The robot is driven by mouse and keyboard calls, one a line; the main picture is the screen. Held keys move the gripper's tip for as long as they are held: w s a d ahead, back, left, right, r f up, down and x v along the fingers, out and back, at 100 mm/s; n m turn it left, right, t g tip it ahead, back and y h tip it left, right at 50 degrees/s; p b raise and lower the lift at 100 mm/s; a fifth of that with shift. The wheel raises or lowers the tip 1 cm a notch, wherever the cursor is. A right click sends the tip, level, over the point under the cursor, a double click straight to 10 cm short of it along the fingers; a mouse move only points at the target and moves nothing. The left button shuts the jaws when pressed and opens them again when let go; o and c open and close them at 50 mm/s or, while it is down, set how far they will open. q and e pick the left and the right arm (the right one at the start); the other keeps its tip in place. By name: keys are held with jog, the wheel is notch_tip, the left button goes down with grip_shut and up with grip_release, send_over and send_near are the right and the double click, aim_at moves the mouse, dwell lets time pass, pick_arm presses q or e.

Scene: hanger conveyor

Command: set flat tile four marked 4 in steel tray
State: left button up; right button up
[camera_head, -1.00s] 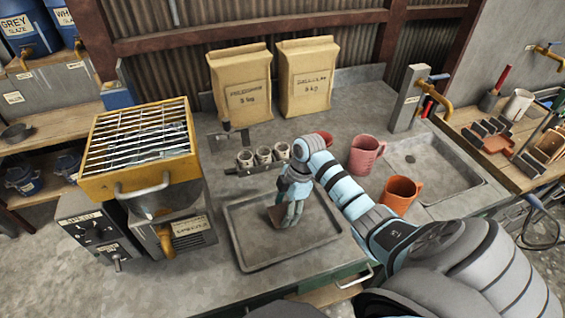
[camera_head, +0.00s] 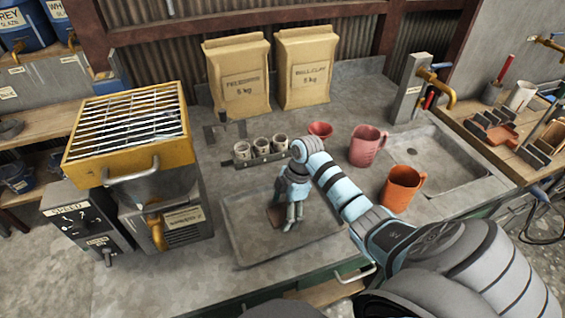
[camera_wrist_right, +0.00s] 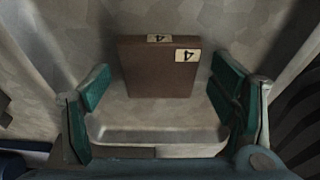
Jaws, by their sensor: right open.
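The brown tile marked 4 (camera_wrist_right: 158,72) shows in the right wrist view between and beyond my open fingers, with free space on both sides of it. Two pale labels on it carry a 4. In the head view the tile (camera_head: 275,215) is a small brown patch at the steel tray, partly hidden by my right gripper (camera_head: 288,222). The right gripper (camera_wrist_right: 160,92) is open, over the tray. The steel tray (camera_head: 236,244) lies on the bench. I cannot tell whether the tile lies fully flat. My left gripper is not in view.
A row of small cups (camera_head: 261,148) stands behind the tray. A red funnel-like cup (camera_head: 320,131), a pink jug (camera_head: 367,146) and an orange jug (camera_head: 402,187) stand to the right, near the sink (camera_head: 436,160). A yellow-topped machine (camera_head: 130,130) stands at left.

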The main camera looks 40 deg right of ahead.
jog(key=p+v, duration=0.1)
jog(key=v, duration=1.1)
jog(key=shift+r, duration=0.15)
